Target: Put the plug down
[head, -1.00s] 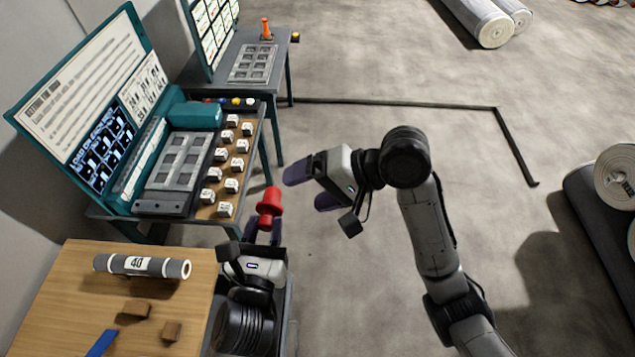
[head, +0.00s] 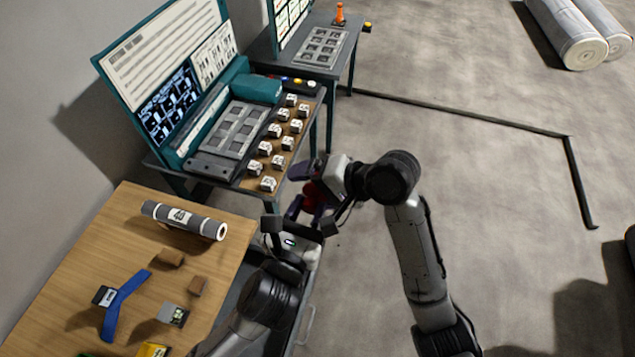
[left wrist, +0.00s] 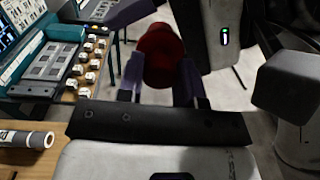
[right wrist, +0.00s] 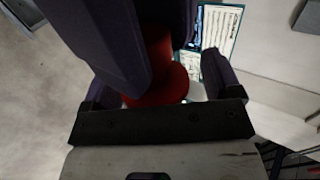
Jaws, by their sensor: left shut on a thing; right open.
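The red plug (head: 312,196) is in my left gripper (head: 306,211), beside the front corner of the console table. In the left wrist view the plug (left wrist: 160,55) sits between the two purple fingers, which are shut on it. My right gripper (head: 310,178) is open and right at the plug, partly covering it in the head view. In the right wrist view the red plug (right wrist: 160,85) shows between the open fingers, its upper part hidden by the left-hand finger. I cannot tell whether the right fingers touch it.
A teal console (head: 205,145) with a grey slotted panel and several white labelled blocks (head: 275,130) stands behind. The wooden table (head: 110,240) at left holds a grey roll (head: 184,219), brown blocks and a blue strap (head: 119,302). Open floor (head: 470,200) lies to the right.

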